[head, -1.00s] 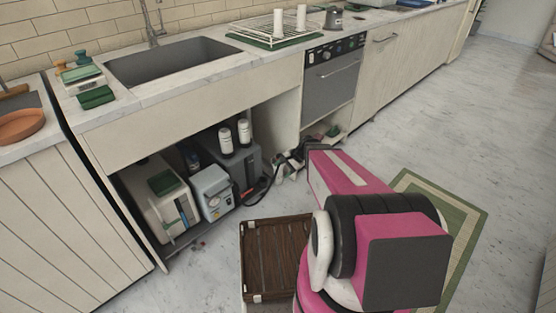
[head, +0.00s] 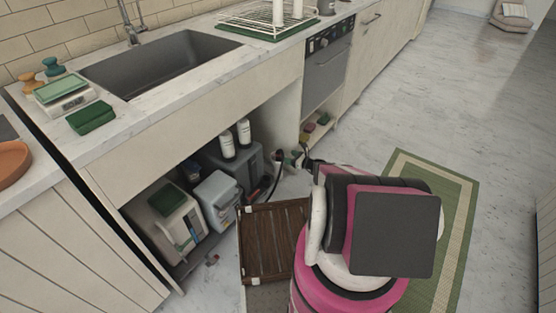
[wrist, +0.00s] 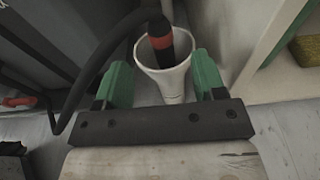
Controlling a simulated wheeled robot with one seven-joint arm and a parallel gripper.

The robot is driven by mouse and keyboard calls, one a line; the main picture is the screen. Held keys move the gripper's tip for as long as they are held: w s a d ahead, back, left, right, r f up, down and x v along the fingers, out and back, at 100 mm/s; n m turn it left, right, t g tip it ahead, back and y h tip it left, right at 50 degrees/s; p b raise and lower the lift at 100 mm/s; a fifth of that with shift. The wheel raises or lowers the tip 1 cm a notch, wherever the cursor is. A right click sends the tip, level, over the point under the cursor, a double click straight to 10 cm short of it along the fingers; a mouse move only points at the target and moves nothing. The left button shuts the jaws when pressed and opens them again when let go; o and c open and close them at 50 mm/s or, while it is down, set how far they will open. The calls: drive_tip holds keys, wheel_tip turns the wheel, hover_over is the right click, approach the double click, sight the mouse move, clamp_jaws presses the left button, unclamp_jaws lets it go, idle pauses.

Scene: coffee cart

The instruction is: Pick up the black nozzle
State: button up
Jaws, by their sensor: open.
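The black nozzle (wrist: 160,42) has a red-orange ring and stands in a white cup-like holder (wrist: 172,78) in the wrist view. A black hose (wrist: 95,62) loops away from it to the left. My gripper (wrist: 161,76) is open, with one green finger on each side of the holder in the picture. The nozzle is at the far side between the fingers; I cannot tell whether a finger touches the holder. In the head view my arm hides most of this spot, and only part of the hose (head: 276,182) shows.
A pale cabinet wall and a shelf with a yellowish sponge (wrist: 310,47) are close on the right. Under the sink stand a grey machine (head: 218,200), a cream box (head: 165,220) and white bottles (head: 227,145). A brown slatted crate top (head: 270,240) is beside my arm.

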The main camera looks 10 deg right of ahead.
sight(280, 153)
drive_tip(key=x, duration=0.9)
clamp_jaws()
